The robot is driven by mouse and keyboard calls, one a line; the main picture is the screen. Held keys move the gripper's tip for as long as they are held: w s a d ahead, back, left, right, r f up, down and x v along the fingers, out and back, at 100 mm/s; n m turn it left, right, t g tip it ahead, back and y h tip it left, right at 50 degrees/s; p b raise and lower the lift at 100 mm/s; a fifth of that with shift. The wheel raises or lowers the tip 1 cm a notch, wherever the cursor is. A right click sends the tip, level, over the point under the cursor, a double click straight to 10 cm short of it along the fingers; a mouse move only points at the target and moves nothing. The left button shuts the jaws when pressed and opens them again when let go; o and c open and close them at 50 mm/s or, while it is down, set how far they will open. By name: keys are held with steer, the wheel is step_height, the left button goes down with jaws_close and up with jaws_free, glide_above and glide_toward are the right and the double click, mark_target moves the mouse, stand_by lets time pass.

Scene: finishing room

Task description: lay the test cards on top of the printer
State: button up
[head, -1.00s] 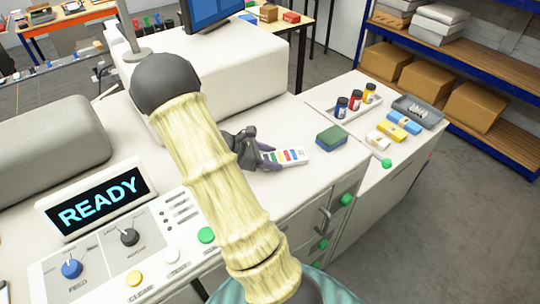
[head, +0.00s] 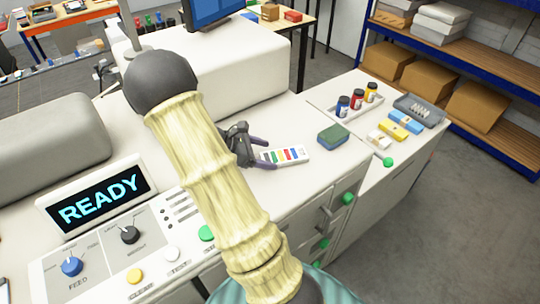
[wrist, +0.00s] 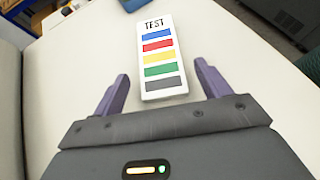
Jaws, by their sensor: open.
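The test cards (head: 285,156) lie as a white stack with coloured bars on the white top of the printer (head: 325,160). In the wrist view the cards (wrist: 160,58) show the word TEST and blue, red, yellow, green and grey bars. My gripper (head: 262,155) is open just left of the cards. In the wrist view my gripper (wrist: 160,85) has its two purple fingers apart, with the near end of the cards between or just beyond the fingertips. The fingers do not touch the cards' sides. My arm hides part of the printer top.
Ink bottles (head: 357,99) stand in a tray farther right, beside yellow and blue packets (head: 393,130) and a grey tray (head: 419,108). A READY screen (head: 98,198) stands at left.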

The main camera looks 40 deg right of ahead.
steer(key=b+v, duration=0.1)
steer(key=v, duration=0.8)
steer(key=shift+a+r, duration=0.15)
steer(key=shift+a, duration=0.05)
stand_by(1.5)
